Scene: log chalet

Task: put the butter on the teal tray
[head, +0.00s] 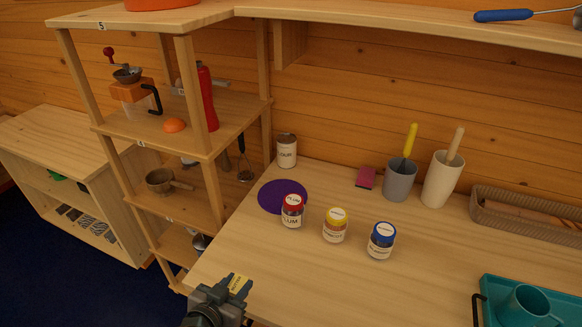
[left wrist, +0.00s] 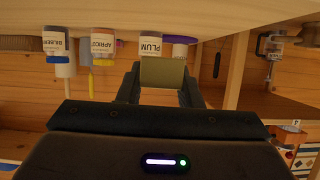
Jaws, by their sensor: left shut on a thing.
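My left gripper (head: 232,289) is at the front edge of the table, low in the head view. It is shut on the butter (head: 239,283), a small block with a yellow top that bears lettering. In the left wrist view the butter (left wrist: 162,72) shows as a dull yellow-olive block between the two fingers. The teal tray (head: 488,287) lies at the bottom right of the head view, partly cut off by the frame. A teal mug (head: 527,305) stands on it. The butter is well to the left of the tray. My right gripper is not in view.
Plum (head: 292,211), apricot (head: 335,226) and blue-lidded (head: 381,241) jars stand mid-table, between butter and tray at the back. A purple mat (head: 275,197), a can (head: 287,150), grey (head: 399,181) and white (head: 441,180) holders and a basket (head: 520,215) lie behind. The front table is clear.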

